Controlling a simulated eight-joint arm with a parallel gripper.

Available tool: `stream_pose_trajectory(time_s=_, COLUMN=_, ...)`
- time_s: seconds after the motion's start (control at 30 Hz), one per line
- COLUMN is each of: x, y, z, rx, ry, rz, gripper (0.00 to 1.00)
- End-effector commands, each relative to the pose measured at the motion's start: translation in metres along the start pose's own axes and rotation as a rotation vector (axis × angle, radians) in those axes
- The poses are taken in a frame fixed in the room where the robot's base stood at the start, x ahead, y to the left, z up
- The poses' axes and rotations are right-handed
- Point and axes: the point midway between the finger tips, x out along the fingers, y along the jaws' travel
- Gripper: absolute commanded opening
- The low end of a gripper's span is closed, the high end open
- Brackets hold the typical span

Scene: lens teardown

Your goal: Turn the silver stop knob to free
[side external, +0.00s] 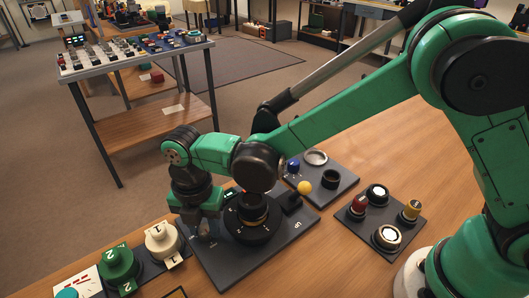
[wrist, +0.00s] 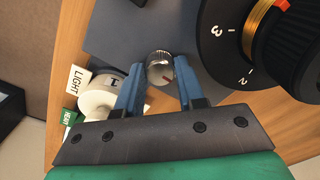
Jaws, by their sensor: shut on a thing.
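The silver stop knob (wrist: 160,72) is a small, round, shiny knob with a short reddish mark on its face, standing on a dark grey plate (wrist: 118,32). My gripper (wrist: 160,66) has one blue finger on each side of it and is shut on it. In the side external view my gripper (side external: 203,228) reaches down at the left part of the dark plate (side external: 228,276), and the knob is mostly hidden there by the fingers. I cannot read which setting the red mark points to.
A large black numbered dial (side external: 250,216) stands close beside my gripper; its numbers show in the wrist view (wrist: 222,55). A white knob (side external: 163,241) and a green knob (side external: 118,262) are at the left. A yellow ball-topped lever (side external: 304,187) and a panel of buttons (side external: 380,215) are rightward.

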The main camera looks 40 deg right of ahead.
Motion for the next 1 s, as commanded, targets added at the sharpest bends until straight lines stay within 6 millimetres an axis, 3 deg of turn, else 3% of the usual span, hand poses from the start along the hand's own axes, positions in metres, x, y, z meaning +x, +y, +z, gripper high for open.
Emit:
stream_pose_trajectory(time_s=0.53, x=-0.0004, y=-0.0001, z=-0.0001, rx=-0.024, ry=0.000, rz=-0.001, gripper=0.00)
stream_pose_trajectory(time_s=0.57, x=-0.0004, y=-0.0001, z=-0.0001, rx=-0.024, ry=0.000, rz=-0.001, gripper=0.42)
stream_pose_trajectory(time_s=0.63, x=-0.0003, y=-0.0001, z=-0.0001, rx=-0.024, ry=0.000, rz=0.000, gripper=0.62)
stream_pose_trajectory(time_s=0.67, x=-0.0003, y=-0.0001, z=-0.0001, rx=-0.024, ry=0.000, rz=0.000, gripper=0.65)
stream_pose_trajectory(time_s=1.0, x=0.0000, y=-0.0006, z=0.0002, rx=0.040, ry=0.000, rz=-0.003, gripper=0.65)
